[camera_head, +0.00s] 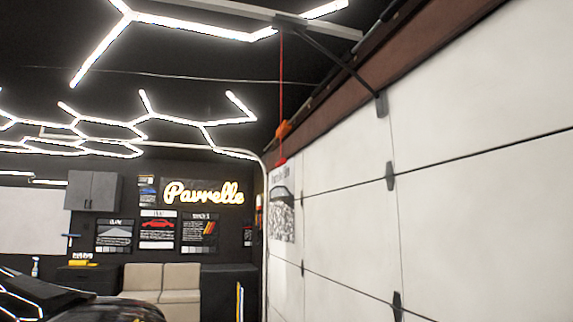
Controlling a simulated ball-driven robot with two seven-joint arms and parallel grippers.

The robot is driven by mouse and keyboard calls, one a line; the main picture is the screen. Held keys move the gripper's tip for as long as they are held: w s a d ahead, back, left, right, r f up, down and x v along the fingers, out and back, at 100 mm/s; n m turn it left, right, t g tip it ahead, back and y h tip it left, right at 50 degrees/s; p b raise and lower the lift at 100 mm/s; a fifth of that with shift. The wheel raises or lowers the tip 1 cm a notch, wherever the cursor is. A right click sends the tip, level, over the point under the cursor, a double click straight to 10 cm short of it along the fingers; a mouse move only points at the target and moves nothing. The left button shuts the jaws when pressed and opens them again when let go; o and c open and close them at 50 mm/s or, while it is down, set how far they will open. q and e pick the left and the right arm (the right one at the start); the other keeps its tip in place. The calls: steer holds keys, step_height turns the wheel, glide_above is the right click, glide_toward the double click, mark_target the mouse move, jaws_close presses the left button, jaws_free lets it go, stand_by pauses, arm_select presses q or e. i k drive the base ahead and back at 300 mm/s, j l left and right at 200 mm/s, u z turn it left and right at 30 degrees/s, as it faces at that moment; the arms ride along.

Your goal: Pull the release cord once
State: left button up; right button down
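The red release cord (281,95) hangs straight down from the opener rail (230,18) near the top middle of the head view. A red handle (281,161) is at its lower end, in front of the garage door's left part. The white panelled garage door (460,190) fills the right side, and a dark bracket arm (335,62) runs from the rail to its top. Neither of my grippers is in view.
An orange object (283,130) sits by the door's upper edge, close to the cord. A dark car (75,300) stands at the lower left. A beige seat (162,283) and dark cabinets (228,285) line the back wall. The air around the cord looks clear.

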mark_target(282, 161)
steer(key=i+j+z, duration=0.15)
steer(key=i, duration=0.55)
steer(key=i+j+z, duration=0.15)
steer(key=i+j, duration=0.3)
steer(key=i, duration=0.25)
steer(key=i+j+z, duration=0.15)
steer(key=i+j, duration=0.25)
steer(key=i, duration=0.25)
steer(key=i+j+z, duration=0.2)
steer(key=i+j, duration=0.3)
steer(key=i, duration=0.15)
